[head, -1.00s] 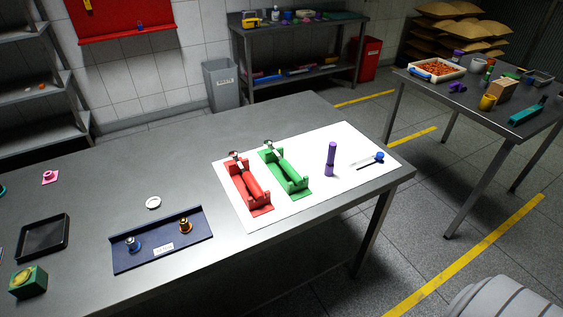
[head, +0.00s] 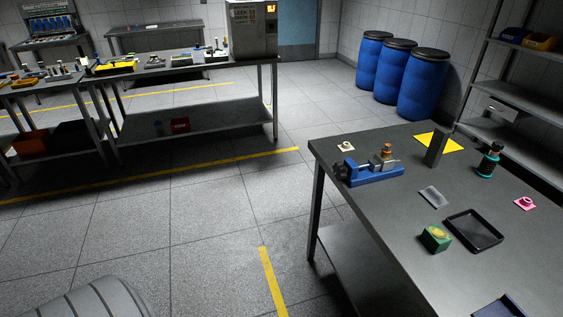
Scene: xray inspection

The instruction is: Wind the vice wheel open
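A blue vice (head: 376,176) stands near the left corner of the dark grey table in the head view. A dark round part at its left end (head: 342,170) looks like the wheel; its turn position is too small to tell. A small orange-topped metal piece (head: 387,153) shows at the vice's right part; I cannot tell whether the jaws touch it. Neither of my grippers is in view.
The table (head: 400,240) also holds a dark upright block (head: 436,149), a yellow sheet (head: 435,142), a black-and-teal bottle (head: 489,161), a black tray (head: 474,246) and a green box (head: 436,238). Blue barrels (head: 426,85) stand behind. Open floor lies left of the table.

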